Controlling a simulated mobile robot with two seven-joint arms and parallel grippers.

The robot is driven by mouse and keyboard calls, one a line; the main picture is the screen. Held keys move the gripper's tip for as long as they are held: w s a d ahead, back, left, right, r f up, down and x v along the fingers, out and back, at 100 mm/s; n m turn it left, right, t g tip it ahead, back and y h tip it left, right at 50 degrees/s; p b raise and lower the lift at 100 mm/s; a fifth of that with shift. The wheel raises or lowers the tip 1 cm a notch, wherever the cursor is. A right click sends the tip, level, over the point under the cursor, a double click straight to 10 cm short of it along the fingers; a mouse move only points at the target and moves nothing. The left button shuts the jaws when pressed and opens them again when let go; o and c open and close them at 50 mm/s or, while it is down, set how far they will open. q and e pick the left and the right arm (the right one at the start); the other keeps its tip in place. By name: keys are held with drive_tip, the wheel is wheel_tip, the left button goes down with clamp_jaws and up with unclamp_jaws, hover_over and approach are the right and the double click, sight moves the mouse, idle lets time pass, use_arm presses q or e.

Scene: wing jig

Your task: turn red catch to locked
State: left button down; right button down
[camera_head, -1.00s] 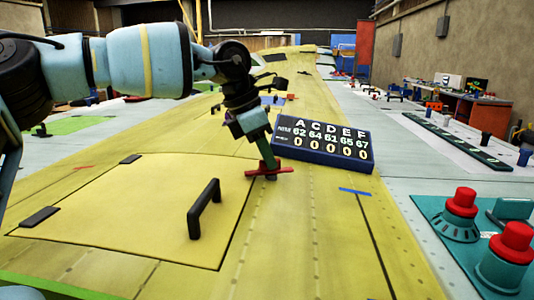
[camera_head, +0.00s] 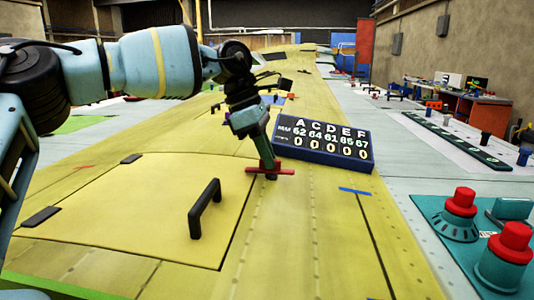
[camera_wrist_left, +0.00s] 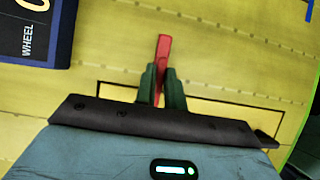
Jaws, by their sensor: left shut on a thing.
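The red catch (camera_head: 284,171) is a small red bar on the yellow wing skin, beside the edge of a panel with a black handle. In the head view it lies roughly crosswise. My left gripper (camera_head: 269,167) comes down on it from above and is shut on its middle. In the left wrist view the red catch (camera_wrist_left: 163,56) sticks out between the two green fingers of the left gripper (camera_wrist_left: 162,85). The fingers hide the rest of the catch. My right gripper is not in view.
A black counter block with white letters and digits (camera_head: 325,146) stands close behind and right of the gripper. A black handle (camera_head: 204,209) rises from the yellow panel (camera_head: 130,200). Red-topped knobs (camera_head: 461,202) stand on a teal plate at the right.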

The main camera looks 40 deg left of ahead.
sight(253, 168)
use_arm(q)
drive_tip(key=c, duration=1.5)
unclamp_jaws()
drive_tip(key=shift+v, duration=3.95)
drive_tip(key=shift+d, duration=0.1)
